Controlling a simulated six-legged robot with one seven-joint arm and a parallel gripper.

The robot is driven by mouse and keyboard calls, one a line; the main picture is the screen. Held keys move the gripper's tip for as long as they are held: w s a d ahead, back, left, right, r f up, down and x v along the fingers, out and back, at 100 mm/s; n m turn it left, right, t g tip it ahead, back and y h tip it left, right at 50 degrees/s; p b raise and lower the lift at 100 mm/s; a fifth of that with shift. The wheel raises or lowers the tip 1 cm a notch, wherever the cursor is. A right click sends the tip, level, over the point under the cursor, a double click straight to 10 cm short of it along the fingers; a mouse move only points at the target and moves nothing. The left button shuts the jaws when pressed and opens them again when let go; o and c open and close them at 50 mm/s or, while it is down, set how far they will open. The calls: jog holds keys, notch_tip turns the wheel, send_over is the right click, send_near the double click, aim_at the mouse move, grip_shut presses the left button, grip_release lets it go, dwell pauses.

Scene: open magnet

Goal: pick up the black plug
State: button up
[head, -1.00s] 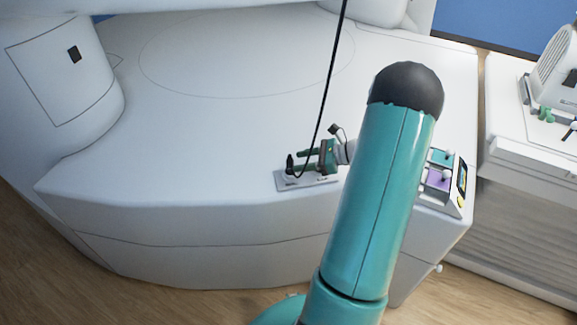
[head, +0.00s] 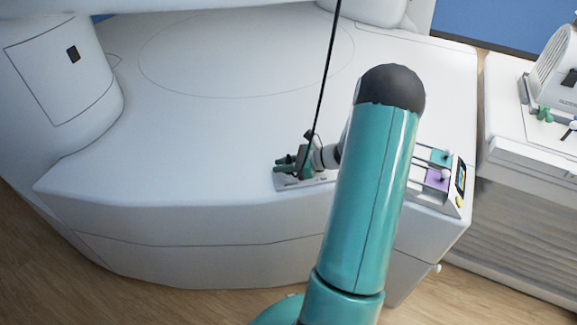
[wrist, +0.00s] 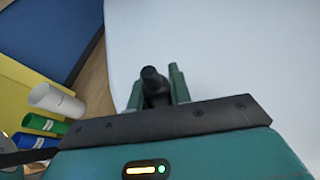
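The black plug (wrist: 152,82) stands between the two green fingers of my gripper (wrist: 157,92) in the wrist view. The fingers lie close along both sides of it; whether they press on it cannot be told. In the head view my gripper (head: 285,163) is low over a small pale plate (head: 322,182) near the front edge of the white bed. The plug is mostly hidden there behind the gripper. A thin black cable (head: 325,80) hangs from above and runs down behind the gripper.
The wide white bed (head: 200,130) is clear to the left and behind. A control panel with a teal and a purple patch (head: 438,178) sits at right, partly behind my arm. A white side unit (head: 525,150) stands further right. Green, blue and white cylinders (wrist: 50,120) show in the wrist view.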

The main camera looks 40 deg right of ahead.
grip_shut()
jog(key=shift+r, duration=0.15)
